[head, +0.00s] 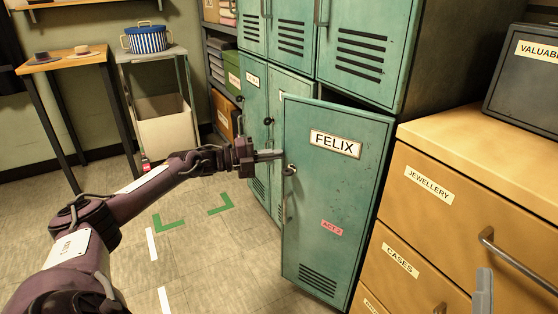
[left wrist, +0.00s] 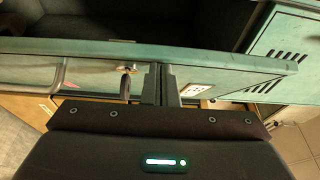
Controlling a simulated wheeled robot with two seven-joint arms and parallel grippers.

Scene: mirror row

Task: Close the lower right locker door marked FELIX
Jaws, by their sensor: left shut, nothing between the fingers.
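The lower right locker door marked FELIX (head: 335,195) is teal, with a name plate, a pink ACT 2 tag and vents. It stands ajar, swung out from the locker bank, with a dark gap above its top edge. Its lock and handle (head: 289,172) are at its left edge. My left gripper (head: 282,155) is shut and empty, with its fingertips at the door's left edge near the lock. I cannot tell if they touch. In the left wrist view the fingers (left wrist: 160,84) are together beside the door's edge (left wrist: 215,58), and the dark locker inside shows beyond.
A wooden drawer cabinet (head: 475,165) labelled JEWELLERY and CASES stands close to the door's right, with a dark VALUABLES box (head: 525,85) on top. Other teal lockers (head: 365,45) above are shut. Floor (head: 215,265) in front is clear, with green and white tape marks.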

